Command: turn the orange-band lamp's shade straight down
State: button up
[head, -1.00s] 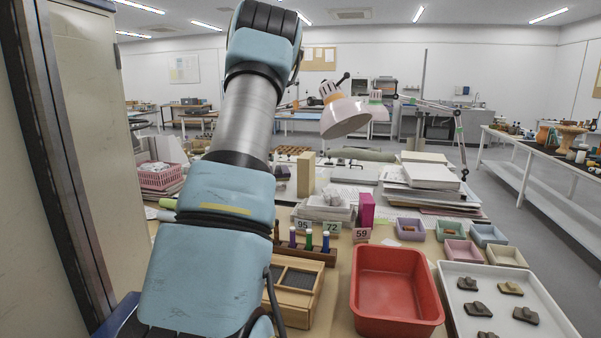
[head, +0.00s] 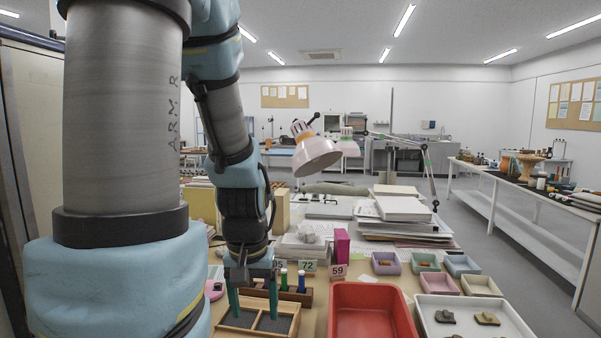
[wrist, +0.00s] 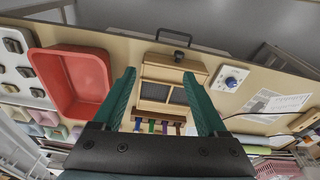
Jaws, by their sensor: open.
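The orange-band lamp has a pale pinkish shade (head: 317,155) and an orange band (head: 300,130) at its neck. It hangs over the back of the table in the head view. Its shade is tilted, with the neck at upper left and the open mouth facing down and to the right. My gripper (head: 252,302) is well in front of and below the lamp, to its left, pointing down above the wooden box. Its green fingers are apart and empty, as the wrist view also shows (wrist: 158,76). The lamp is not visible in the wrist view.
A green-band lamp (head: 349,147) stands close behind at right. Below my gripper is a wooden box (head: 236,319) with dark compartments, beside a rack of coloured tubes (head: 292,295). A red tub (head: 370,297), white tray (head: 430,325) and paper stack (head: 402,208) lie to the right.

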aim_at(313, 154)
jog(key=l+u, duration=0.15)
jog(key=u, duration=0.25)
jog(key=i+l+u, duration=0.1)
jog(key=l+u, duration=0.25)
jog(key=u, duration=0.4)
jog(key=l+u, duration=0.35)
